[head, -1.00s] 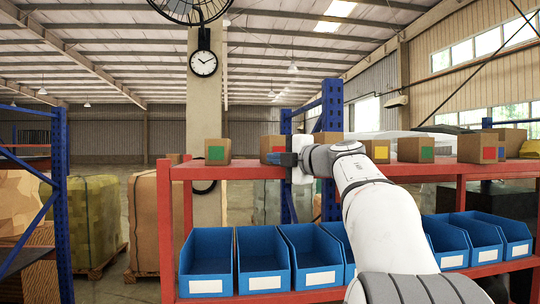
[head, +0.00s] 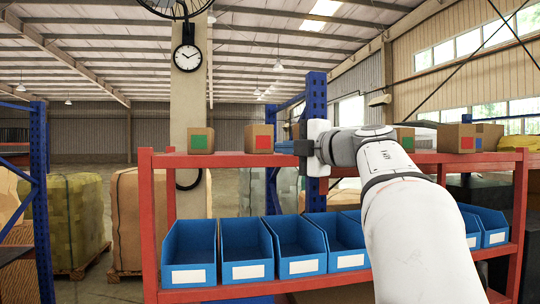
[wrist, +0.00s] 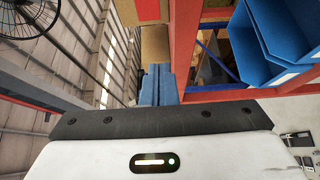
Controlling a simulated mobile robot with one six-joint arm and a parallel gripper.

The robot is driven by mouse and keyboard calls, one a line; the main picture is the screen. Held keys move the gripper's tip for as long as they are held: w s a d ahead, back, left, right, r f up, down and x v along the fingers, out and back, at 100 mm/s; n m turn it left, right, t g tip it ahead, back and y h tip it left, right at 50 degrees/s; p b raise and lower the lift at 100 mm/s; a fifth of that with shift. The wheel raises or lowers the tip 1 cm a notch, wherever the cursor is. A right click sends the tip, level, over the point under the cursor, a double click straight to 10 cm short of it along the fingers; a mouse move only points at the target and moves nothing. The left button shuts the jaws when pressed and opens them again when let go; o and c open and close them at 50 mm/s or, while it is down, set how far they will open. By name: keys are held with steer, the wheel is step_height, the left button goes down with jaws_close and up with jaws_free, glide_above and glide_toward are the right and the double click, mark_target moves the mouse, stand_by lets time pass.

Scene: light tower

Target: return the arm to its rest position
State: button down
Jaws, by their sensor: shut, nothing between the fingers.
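My white arm reaches in from the lower right of the head view, toward the red shelf rack (head: 230,160). My gripper (head: 284,147) points left at about the height of the rack's top shelf, near its boxes. In the wrist view my gripper (wrist: 157,85) shows two blue fingers side by side, closed together with nothing between them. I cannot tell how far the fingers are from the shelf edge.
Cardboard boxes with coloured labels, such as a green-labelled box (head: 200,141) and a red-labelled box (head: 260,139), stand on the top shelf. Blue bins (head: 247,250) line the lower shelf. A wall clock (head: 187,58) hangs on the pillar behind.

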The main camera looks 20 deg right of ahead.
steer(key=s+a+f+m+g+h+b, duration=0.1)
steer(key=s+f+m+g+h+b, duration=0.15)
steer(key=f+m+h, duration=0.65)
steer(key=s+a+f+m+g+h+b, duration=0.1)
steer(key=s+f+m+h, duration=0.2)
steer(key=f+m, duration=1.1)
steer(key=s+a+f+g+y, duration=0.2)
steer(key=s+f, duration=0.4)
steer(key=f, duration=0.3)
steer(key=s+a+f+g+y, duration=0.2)
steer(key=s+a+f+g, duration=0.2)
steer(key=f, duration=0.6)
steer(key=s+a+f+n+g+y+b, duration=0.1)
steer(key=s+a+f+g, duration=0.3)
steer(key=s+a+f, duration=0.3)
step_height(320, 180, down, 2)
steer(key=shift+s+a+f+y, duration=0.2)
steer(key=shift+s+a+y, duration=0.2)
steer(key=shift+s, duration=0.25)
